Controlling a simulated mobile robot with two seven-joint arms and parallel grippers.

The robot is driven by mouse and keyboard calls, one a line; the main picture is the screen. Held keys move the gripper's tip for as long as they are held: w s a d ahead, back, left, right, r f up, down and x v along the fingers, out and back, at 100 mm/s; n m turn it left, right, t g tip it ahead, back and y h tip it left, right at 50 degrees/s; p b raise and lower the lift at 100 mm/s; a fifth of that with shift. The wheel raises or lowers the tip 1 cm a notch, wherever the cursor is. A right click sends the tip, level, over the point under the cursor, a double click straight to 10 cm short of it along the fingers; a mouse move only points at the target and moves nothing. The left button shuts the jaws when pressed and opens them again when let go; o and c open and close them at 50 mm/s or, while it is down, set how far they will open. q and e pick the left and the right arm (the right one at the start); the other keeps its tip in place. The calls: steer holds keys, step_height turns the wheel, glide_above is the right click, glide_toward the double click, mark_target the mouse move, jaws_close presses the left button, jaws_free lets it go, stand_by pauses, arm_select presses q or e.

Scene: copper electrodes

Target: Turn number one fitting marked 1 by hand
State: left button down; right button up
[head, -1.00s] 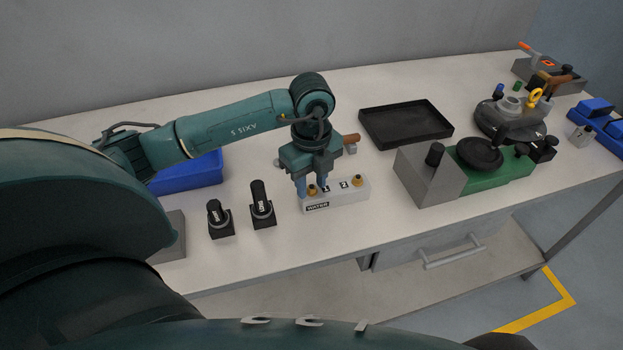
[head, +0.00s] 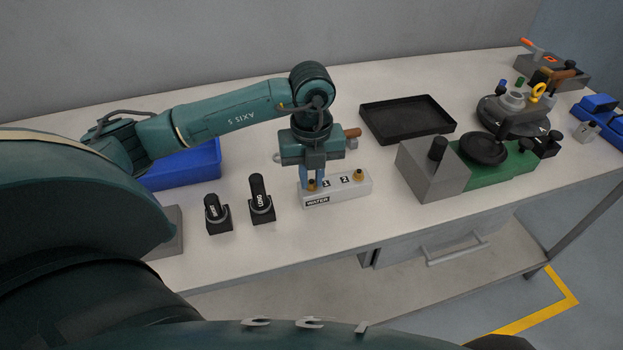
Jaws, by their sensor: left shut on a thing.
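A pale block labelled WATER (head: 345,192) stands on the bench with two brass fittings on its top. The fitting marked 1 (head: 312,184) is at the block's left end, and the fitting marked 2 (head: 358,175) is at its right end. My left gripper (head: 313,182) points down over the left end, its blue fingers shut on the fitting marked 1. The fingers hide part of that fitting. My right gripper is not in view.
Two black holders (head: 261,200) with dark upright pieces stand left of the block. A blue bin (head: 190,168) lies behind my left arm. A black tray (head: 408,119) is behind right, and a grey-and-green fixture (head: 432,170) stands to the right. Bench in front of the block is clear.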

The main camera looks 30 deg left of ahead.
arm_select(q)
steer(key=c, duration=1.8)
jaws_free()
steer(key=shift+m, duration=0.3)
steer(key=o, duration=0.4)
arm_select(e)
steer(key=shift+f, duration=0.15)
arm_select(q)
steer(key=shift+r, duration=0.1)
